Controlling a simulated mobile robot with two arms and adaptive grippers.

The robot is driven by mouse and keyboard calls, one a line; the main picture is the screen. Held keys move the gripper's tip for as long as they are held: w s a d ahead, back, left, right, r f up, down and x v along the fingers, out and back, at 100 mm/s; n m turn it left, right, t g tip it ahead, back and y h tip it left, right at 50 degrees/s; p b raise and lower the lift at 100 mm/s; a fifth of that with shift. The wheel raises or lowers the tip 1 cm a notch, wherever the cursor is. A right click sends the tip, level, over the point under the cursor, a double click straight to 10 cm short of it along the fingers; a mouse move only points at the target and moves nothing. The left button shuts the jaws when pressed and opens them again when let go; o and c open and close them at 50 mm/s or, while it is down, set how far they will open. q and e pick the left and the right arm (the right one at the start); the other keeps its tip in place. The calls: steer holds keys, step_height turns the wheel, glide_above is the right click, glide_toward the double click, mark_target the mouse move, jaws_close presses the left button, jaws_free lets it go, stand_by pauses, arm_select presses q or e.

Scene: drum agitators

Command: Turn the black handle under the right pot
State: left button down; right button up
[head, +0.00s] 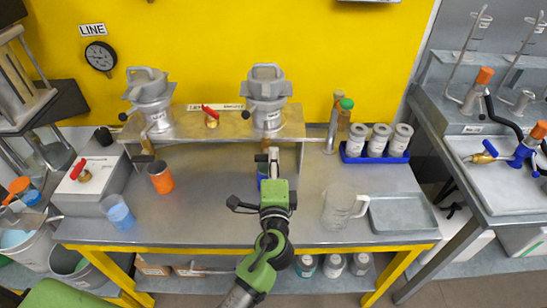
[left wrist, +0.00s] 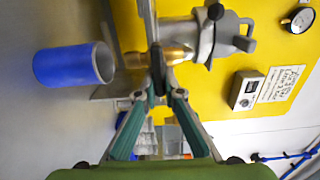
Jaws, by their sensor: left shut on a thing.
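The right pot (head: 267,95) is grey metal and stands on the raised shelf. In the left wrist view the picture is turned, and a grey pot (left wrist: 208,42) shows with its brass outlet (left wrist: 178,57). My left gripper (head: 273,157) reaches under the shelf below the right pot. In the left wrist view its fingers (left wrist: 157,72) are shut together at the brass outlet. They close on a small dark part there, which fits the black handle, mostly hidden by the fingers. My right gripper is not in view.
A blue cup (left wrist: 65,66) stands below the outlet, close to my fingers. The left pot (head: 150,92) shares the shelf (head: 190,125). An orange cup (head: 161,179), clear jug (head: 340,208) and metal tray (head: 403,215) stand on the bench.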

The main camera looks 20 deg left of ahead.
arm_select(q)
steer(key=c, duration=2.1)
jaws_free()
steer(key=shift+c, duration=0.2)
steer(key=shift+s, duration=0.1)
steer(key=v, duration=1.2)
